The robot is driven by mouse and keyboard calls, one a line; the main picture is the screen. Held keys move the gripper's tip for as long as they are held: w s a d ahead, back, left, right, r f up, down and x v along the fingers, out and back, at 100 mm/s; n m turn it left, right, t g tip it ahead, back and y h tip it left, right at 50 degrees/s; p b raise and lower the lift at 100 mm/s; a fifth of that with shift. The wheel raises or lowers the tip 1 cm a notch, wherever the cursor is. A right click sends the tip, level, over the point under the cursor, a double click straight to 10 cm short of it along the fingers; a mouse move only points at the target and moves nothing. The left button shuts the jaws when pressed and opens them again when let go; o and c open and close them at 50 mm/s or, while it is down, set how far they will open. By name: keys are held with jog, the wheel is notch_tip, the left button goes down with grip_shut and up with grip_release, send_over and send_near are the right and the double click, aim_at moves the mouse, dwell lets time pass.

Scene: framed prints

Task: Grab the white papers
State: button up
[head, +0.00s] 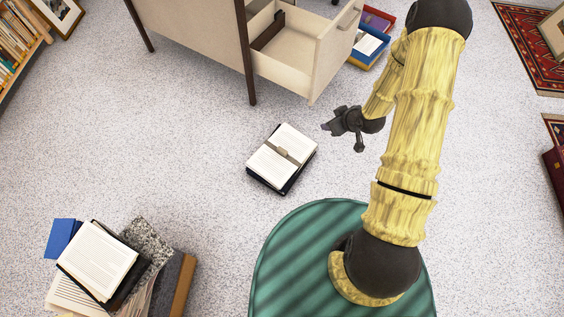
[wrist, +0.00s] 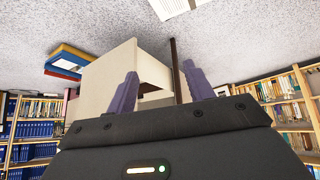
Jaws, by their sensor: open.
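White papers (head: 285,148) lie on the carpet near the middle of the head view, on a black folder or book, with a grey-brown band across them. A white printed sheet with a dark edge shows at the top of the wrist view (wrist: 174,7), probably the same papers. More white papers (head: 97,258) lie on a pile at the lower left. My gripper (head: 328,127) is to the right of the banded papers and apart from them. Its two purple fingers are spread and empty in the wrist view (wrist: 160,85).
A beige desk (head: 195,45) with an open drawer (head: 318,62) stands beyond the papers. Blue and red books (head: 369,42) lie on the floor beside it. Bookshelves (head: 17,42) stand at the left, rugs (head: 528,40) at the right. Carpet (head: 180,160) around the papers is clear.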

jog(key=s+a+f+t+y+b, duration=0.1)
jog(key=f+b, duration=0.6)
jog(key=f, duration=0.7)
jog(key=s+a+f+n+t+y+b, duration=0.1)
jog(key=f+b, duration=0.6)
jog(key=f, duration=0.7)
jog(key=s+a+y, duration=0.1)
jog(key=a+y, duration=0.1)
jog(key=a, duration=0.1)
jog(key=shift+s+a+f+t+y+b, duration=0.15)
jog(key=shift+a+f+t+y+b, duration=0.15)
jog(key=shift+a+y, duration=0.1)
jog(key=shift+r, duration=0.1)
jog(key=b, duration=0.7)
send_near(286, 154)
jog(key=x, duration=0.5)
jog(key=shift+w+a, duration=0.25)
jog(key=shift+w, duration=0.2)
